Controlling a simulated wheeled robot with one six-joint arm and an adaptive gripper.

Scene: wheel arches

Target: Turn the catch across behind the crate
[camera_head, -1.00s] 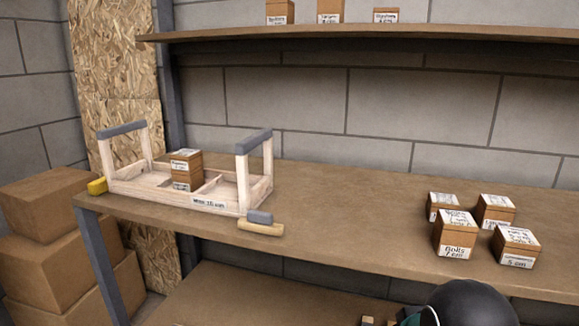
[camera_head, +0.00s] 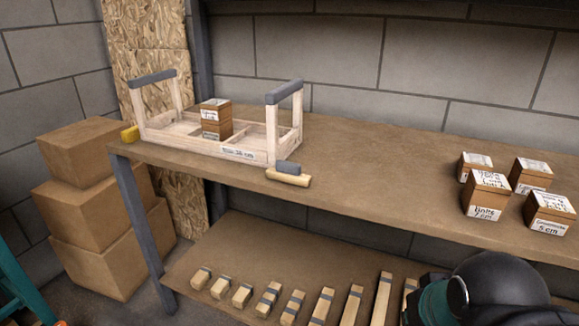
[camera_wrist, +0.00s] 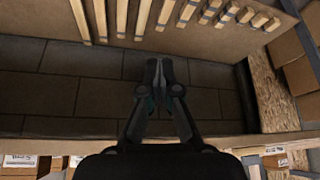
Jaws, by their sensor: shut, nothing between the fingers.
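The crate (camera_head: 238,155) is a pale wooden frame with grey-topped handle posts, standing at the left end of the bench in the head view. A light wooden bar with a grey block, perhaps the catch (camera_head: 288,178), lies at the crate's front right corner. My gripper (camera_wrist: 156,65) shows in the wrist view, shut and empty, in front of a dark block wall. It is not visible in the head view and appears apart from the crate.
Several labelled boxes (camera_head: 487,196) stand on the right of the bench (camera_head: 370,170). Several wooden sticks (camera_head: 320,306) lie on the lower shelf (camera_head: 270,255). Cardboard boxes (camera_head: 95,210) are stacked at the left. The bench middle is clear. My dark arm link fills the lower right.

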